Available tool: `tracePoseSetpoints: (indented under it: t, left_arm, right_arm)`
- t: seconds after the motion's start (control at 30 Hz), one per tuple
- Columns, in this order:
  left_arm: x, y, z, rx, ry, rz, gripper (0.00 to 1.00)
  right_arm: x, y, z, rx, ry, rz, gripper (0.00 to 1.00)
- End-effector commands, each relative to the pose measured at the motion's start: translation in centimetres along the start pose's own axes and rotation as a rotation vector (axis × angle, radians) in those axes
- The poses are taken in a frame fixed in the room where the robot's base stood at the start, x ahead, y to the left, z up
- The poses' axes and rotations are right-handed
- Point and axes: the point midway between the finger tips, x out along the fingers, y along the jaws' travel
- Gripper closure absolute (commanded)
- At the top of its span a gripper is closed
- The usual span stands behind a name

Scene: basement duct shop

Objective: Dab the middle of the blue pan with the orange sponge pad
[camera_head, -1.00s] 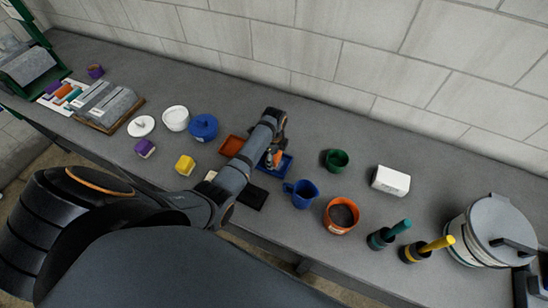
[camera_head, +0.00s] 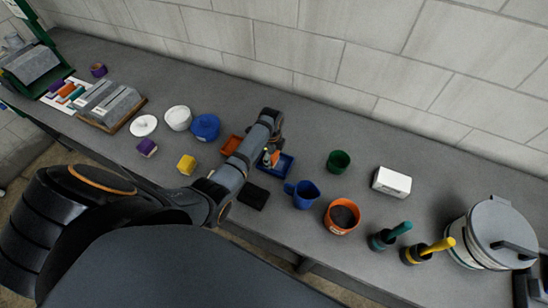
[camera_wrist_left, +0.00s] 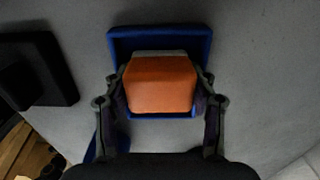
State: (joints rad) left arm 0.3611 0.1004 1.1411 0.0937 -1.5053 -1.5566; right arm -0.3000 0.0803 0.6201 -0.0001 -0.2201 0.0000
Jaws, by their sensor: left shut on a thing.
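The blue pan (camera_head: 287,167) is a shallow square tray on the grey bench, partly hidden by my left arm in the head view. It also shows in the left wrist view (camera_wrist_left: 160,35), its rim around the pad. My left gripper (camera_head: 271,158) is over the pan. In the left wrist view my left gripper (camera_wrist_left: 160,90) is shut on the orange sponge pad (camera_wrist_left: 160,82), one finger on each side. The pad hides the pan's middle, and I cannot tell whether it touches the pan floor. My right gripper is not in view.
A blue mug (camera_head: 303,195) stands close to the pan's right, with an orange pot (camera_head: 342,216) beyond. An orange tray (camera_head: 231,145) lies left, and a black slab (camera_head: 253,196) in front. A green cup (camera_head: 338,161) stands to the right. The block wall is behind.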

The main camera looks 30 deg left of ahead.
Motion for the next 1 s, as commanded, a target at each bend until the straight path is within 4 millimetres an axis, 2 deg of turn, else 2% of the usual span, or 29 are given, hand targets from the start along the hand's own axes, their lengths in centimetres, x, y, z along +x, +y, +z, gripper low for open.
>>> tracePoseSetpoints:
  t: [0.17, 0.7, 1.0]
  left_arm:
    - [0.0, 0.0, -0.3, 0.001, 0.001, -0.001, 0.68]
    - [0.1, 0.0, -3.2, 0.000, 0.001, 0.000, 0.68]
    - [0.1, 0.0, -2.8, 0.000, -0.001, 0.000, 0.68]
  right_arm:
    - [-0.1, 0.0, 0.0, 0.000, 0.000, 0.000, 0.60]
    - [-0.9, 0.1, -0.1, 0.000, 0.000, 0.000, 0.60]
    - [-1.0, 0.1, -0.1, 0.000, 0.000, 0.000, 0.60]
